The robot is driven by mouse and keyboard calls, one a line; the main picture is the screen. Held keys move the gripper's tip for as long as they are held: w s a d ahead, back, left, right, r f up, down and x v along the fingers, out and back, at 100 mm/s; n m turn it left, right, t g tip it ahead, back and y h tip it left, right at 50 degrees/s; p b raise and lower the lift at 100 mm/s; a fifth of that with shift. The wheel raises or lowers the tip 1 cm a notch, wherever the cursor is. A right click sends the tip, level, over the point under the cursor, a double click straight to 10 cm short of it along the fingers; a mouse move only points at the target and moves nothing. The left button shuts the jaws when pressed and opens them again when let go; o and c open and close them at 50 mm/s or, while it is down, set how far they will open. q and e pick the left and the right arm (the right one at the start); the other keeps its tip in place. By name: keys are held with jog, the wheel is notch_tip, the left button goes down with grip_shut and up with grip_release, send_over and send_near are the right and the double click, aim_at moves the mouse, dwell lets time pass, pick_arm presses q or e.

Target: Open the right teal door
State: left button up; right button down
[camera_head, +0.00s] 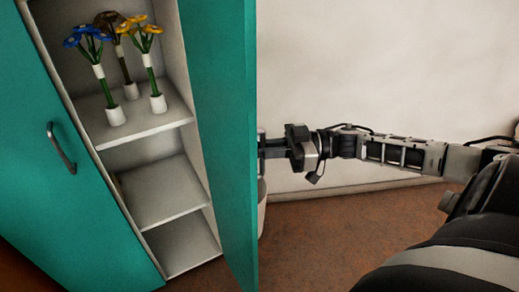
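The right teal door (222,120) stands swung wide open, its edge toward me, and the cabinet's right side is exposed. My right gripper (262,147) is at the outer side of this door, around its middle height. Its fingertips are partly hidden behind the door edge, and the door's handle is not visible, so I cannot tell whether it grips anything. The left teal door (85,215) is closed, with a grey metal handle (61,148). My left gripper is not in view.
Inside the cabinet, flowers in white-based holders (115,115) stand on the upper shelf (140,124). Lower shelves (163,195) look mostly empty. A whitish bin-like object (262,205) shows partly behind the door. Brown floor (320,230) is clear to the right, before a pale wall (390,60).

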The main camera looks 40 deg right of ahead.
jog(key=c, duration=1.7)
grip_release()
jog(key=p+v, duration=0.1)
jog(key=v, duration=1.5)
jog(key=shift+p, duration=0.3)
jog(key=s+a+f+m+t+h, duration=0.1)
jog(key=a+f+m+t+h, duration=0.55)
jog(key=a+f, duration=0.9)
jog(key=s+a+f+g+h, duration=0.1)
jog(key=a+g+h, duration=0.1)
jog(key=a, duration=0.3)
jog(key=s+a+f+m+g+h, duration=0.1)
jog(key=a+f+g, duration=0.1)
jog(key=a, duration=0.3)
jog(key=s+a+f+m+g+h, duration=0.1)
jog(key=a+f+g+h, duration=0.1)
jog(key=a, duration=0.3)
jog(key=shift+f+m+h, duration=0.15)
jog(key=shift+m+h, duration=0.1)
jog(key=shift+h, duration=0.1)
